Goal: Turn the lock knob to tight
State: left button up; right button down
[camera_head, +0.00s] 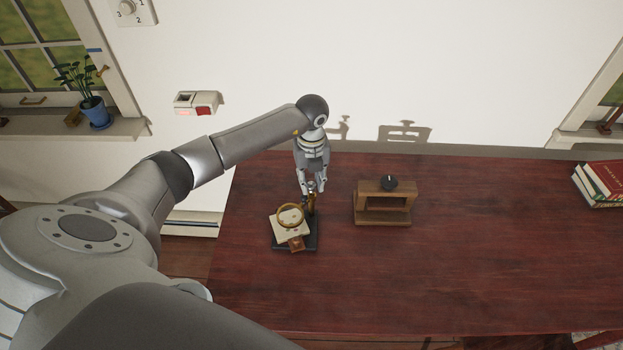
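A stand with a dark base (311,243) and a round brass-rimmed ring (290,216) is on the red-brown table, left of its middle. A short brass post (311,204) rises at its right side. My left gripper (315,188) points down right at the top of this post. Its fingertips are close to the post or around it, and they cover whatever is there. No lock knob can be made out clearly on the stand, nor any tight mark. I cannot tell whether the fingers grip anything. My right gripper is not in view.
Books (600,183) lie at the far right. A wall borders the back.

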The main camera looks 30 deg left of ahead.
pick_arm(q)
grip_shut()
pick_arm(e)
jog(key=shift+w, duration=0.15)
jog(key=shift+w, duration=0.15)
